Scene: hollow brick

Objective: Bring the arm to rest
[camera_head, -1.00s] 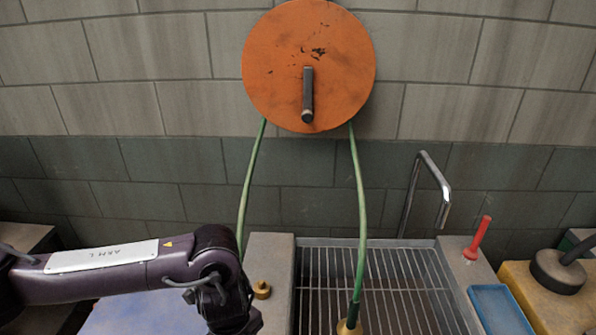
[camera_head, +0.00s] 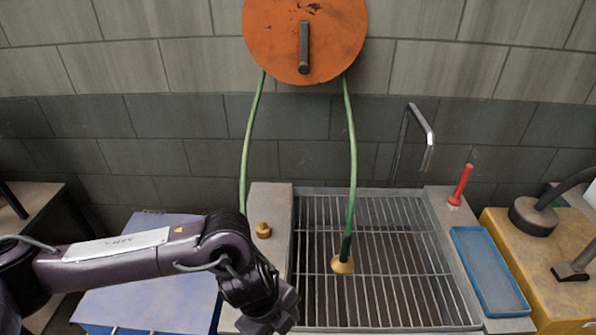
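My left arm comes in from the left, a dark purple arm with a white label. Its end, with my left gripper (camera_head: 284,318), is bent down at the bottom of the view, left of the sink grate. I cannot make out its fingers clearly, so I cannot tell whether it is open or shut. My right arm and gripper are not in view.
An orange hose reel (camera_head: 305,35) hangs on the brick wall. Its green hose (camera_head: 351,150) ends in a brass nozzle (camera_head: 342,265) over the sink grate (camera_head: 385,290). A tap (camera_head: 418,120), red handle (camera_head: 461,185), blue tray (camera_head: 488,268), brass fitting (camera_head: 263,230) and blue box (camera_head: 150,295) stand around.

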